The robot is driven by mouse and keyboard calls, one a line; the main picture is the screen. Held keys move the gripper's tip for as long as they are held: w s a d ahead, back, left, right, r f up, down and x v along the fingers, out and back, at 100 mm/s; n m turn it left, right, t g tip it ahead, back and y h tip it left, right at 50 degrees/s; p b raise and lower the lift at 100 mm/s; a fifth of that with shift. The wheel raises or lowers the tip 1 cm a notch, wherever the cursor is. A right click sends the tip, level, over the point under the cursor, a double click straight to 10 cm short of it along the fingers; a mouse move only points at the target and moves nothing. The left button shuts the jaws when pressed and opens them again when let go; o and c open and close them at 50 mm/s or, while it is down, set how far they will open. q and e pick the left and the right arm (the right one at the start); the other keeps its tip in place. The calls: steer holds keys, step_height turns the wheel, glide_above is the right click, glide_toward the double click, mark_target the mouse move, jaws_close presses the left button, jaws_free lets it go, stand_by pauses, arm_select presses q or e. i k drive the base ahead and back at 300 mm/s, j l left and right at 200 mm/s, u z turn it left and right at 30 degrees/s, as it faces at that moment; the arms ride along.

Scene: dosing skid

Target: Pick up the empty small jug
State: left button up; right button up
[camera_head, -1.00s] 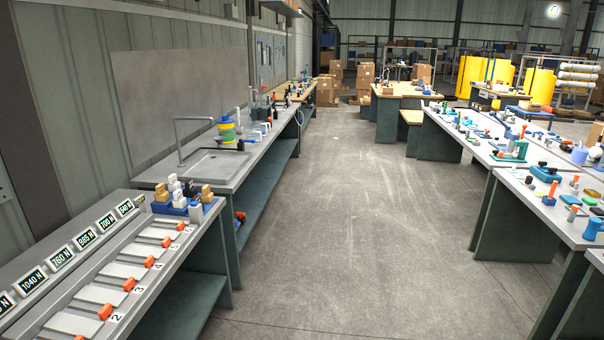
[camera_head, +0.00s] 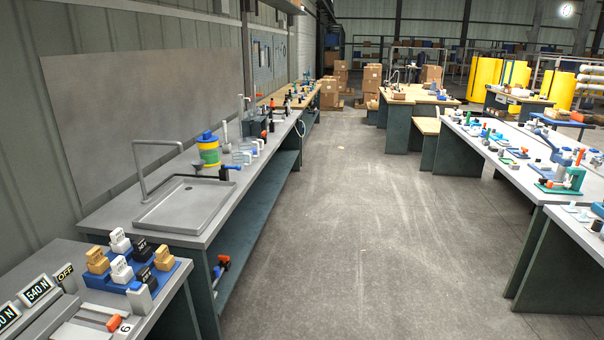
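No small jug can be told for certain at this distance. Several small clear or whitish vessels (camera_head: 243,154) stand on the grey bench past the sink, too small to tell whether any is an empty jug. A yellow container with a blue top (camera_head: 208,150) stands just left of them. A dark fitting with a blue part (camera_head: 230,172) sits at the bench's front edge, before the container. Neither of my grippers is in view.
The grey bench with a sink (camera_head: 185,204) runs along the left wall. A nearer bench holds a blue tray (camera_head: 128,281) with several small blocks. White-topped tables (camera_head: 508,165) stand on the right. The concrete floor (camera_head: 345,220) between is clear.

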mark_target(237, 155)
steer(key=i, duration=3.4)
